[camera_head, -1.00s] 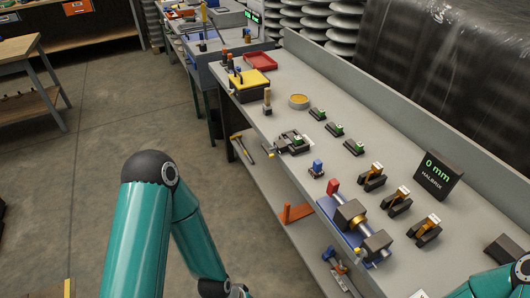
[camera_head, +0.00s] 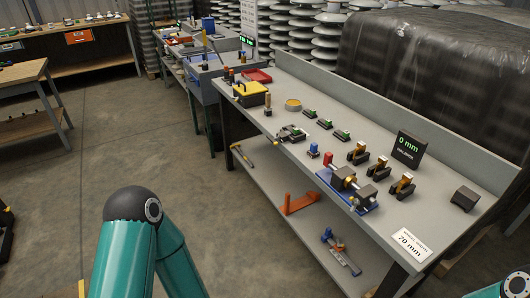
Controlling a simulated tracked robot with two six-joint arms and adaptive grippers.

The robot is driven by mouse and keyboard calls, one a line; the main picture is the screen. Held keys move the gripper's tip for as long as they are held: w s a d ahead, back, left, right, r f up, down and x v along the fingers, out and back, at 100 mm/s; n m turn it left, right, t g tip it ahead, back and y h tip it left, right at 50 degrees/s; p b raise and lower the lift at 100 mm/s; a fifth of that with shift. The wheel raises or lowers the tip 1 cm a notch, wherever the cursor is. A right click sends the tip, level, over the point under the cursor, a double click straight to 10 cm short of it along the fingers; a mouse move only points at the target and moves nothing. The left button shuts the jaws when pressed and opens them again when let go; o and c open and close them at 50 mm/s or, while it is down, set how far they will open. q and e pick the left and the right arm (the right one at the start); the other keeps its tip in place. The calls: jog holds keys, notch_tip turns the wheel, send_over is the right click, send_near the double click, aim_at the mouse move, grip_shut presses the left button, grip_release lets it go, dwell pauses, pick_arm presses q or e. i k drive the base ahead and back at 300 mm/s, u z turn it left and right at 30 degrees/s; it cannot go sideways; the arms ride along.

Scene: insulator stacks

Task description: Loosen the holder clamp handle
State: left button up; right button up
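On the workbench, a blue-based fixture (camera_head: 368,205) stands near the front edge. It carries a brass-coloured and dark block (camera_head: 344,178) and has a red-topped part (camera_head: 328,158) at its left end. A dark holder (camera_head: 292,133) with a small green-marked piece sits farther left, with a yellowish knob (camera_head: 268,139) at its front side. I cannot tell which part is the holder clamp handle or whether it is tight. Only teal links of my arms show, at the lower left and the bottom right corner. Both grippers are out of view.
A display (camera_head: 408,148) reads 0 mm at the bench's back, and a 70 mm label (camera_head: 411,243) lies at the front. Three black-and-brass clamps (camera_head: 379,167) stand between. The lower shelf holds an orange bracket (camera_head: 299,203) and a blue tool (camera_head: 341,250).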

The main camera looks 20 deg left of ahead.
aim_at(273, 140)
jog(key=u, duration=0.85)
jog(key=k, duration=0.1)
jog(key=u, duration=0.5)
jog(key=i, duration=0.3)
jog(key=u, duration=0.6)
jog(key=i, duration=2.95)
jog(key=z, duration=2.4)
